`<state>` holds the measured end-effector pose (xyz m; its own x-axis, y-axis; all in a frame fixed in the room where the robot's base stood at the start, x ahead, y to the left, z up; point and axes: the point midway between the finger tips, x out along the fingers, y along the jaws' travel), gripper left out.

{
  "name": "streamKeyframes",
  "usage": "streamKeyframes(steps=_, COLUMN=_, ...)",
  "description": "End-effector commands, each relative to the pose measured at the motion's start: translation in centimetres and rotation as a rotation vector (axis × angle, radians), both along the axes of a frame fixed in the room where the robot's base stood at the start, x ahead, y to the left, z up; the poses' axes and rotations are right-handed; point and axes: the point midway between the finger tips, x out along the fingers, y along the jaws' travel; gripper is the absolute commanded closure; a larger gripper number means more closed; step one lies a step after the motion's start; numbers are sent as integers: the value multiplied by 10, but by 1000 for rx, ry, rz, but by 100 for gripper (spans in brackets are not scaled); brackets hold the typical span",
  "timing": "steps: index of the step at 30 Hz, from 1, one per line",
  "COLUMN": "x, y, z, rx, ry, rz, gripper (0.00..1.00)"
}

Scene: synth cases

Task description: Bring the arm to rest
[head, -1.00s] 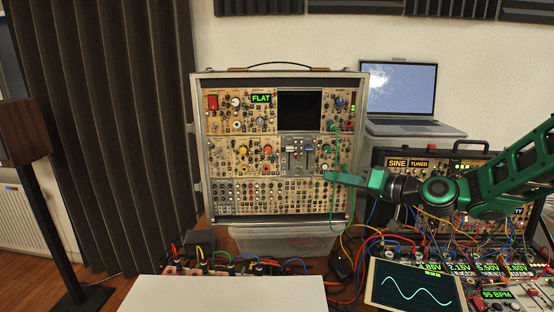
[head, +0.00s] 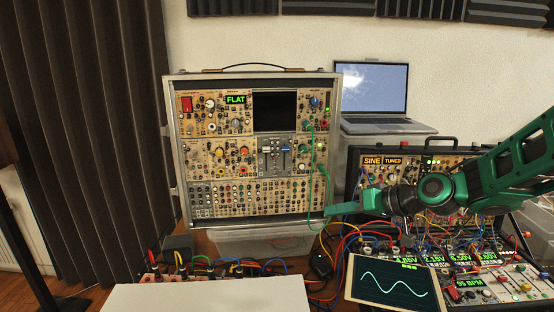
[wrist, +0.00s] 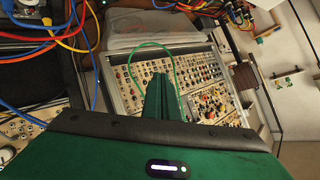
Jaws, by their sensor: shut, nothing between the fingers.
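My gripper (head: 334,209) is at the end of my green arm, in front of the lower right corner of the tall modular synth case (head: 180,150). In the wrist view my gripper's green fingers (wrist: 160,97) are shut together with nothing between them. A green cable (head: 312,165) hangs down the right side of the tall case, and its lower part passes close to the fingertips. In the wrist view the green cable (wrist: 150,44) loops just beyond the fingers; whether it touches them I cannot tell.
A second synth case (head: 450,160) with many patch cables stands at the right under my arm. A laptop (head: 378,88) is behind it. A tablet with a sine wave (head: 393,285) is at the front. A clear plastic bin (head: 250,240) sits below the tall case. A pale board (head: 205,297) lies front left.

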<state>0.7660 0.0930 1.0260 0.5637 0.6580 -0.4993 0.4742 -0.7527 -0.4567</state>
Motion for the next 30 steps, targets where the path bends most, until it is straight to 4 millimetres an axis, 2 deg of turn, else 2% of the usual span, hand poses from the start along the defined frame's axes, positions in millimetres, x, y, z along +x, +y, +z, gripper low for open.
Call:
streamKeyframes(steps=3, x=-30, y=-47, z=-23, rx=-166, ry=110, rz=-67, gripper=100)
streamKeyframes(steps=8, x=-82, y=-119, z=-45, rx=-341, ry=287, rz=-197, gripper=100)
streamKeyframes(steps=12, x=-139, y=-176, z=-53, rx=-439, ry=452, rz=-333, gripper=100)
streamKeyframes(steps=15, x=-186, y=-210, z=-55, rx=-480, ry=576, rz=-440, gripper=100)
streamKeyframes(steps=19, x=-249, y=-242, z=-54, rx=-493, ry=735, rz=-577, gripper=100)
streamKeyframes(steps=21, x=-281, y=-253, z=-54, rx=-487, ry=815, rz=-640, gripper=100)
streamKeyframes(steps=24, x=-315, y=-261, z=-53, rx=-468, ry=903, rz=-711, gripper=100)
streamKeyframes(steps=27, x=-337, y=-265, z=-52, rx=-452, ry=961, rz=-754, gripper=100)
streamKeyframes(steps=30, x=-347, y=-266, z=-52, rx=-444, ry=987, rz=-773, gripper=100)
